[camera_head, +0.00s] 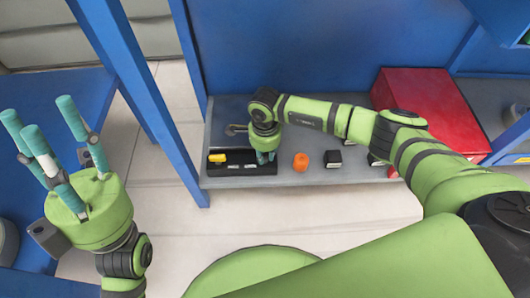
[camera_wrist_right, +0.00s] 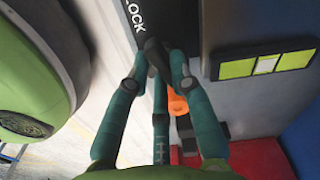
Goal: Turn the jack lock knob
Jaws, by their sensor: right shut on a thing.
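The jack lock knob (camera_wrist_right: 155,52) is black and shows between the fingertips of my right gripper (camera_wrist_right: 158,65) in the right wrist view. It sits by a black panel (camera_wrist_right: 138,14) with white lettering that reads "LOCK". My right gripper is shut on the knob. In the head view, my right gripper (camera_head: 265,156) points down at the right part of the black panel (camera_head: 240,170), and its fingers hide the knob. My left gripper (camera_head: 42,122) is open and empty at the far left, away from the panel.
On the grey shelf, an orange object (camera_head: 300,162) and a small black block (camera_head: 333,159) stand right of the panel. A large red box (camera_head: 425,105) is further right. A yellow piece (camera_head: 217,158) is on the panel's left end. A blue post (camera_head: 140,80) stands between my grippers.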

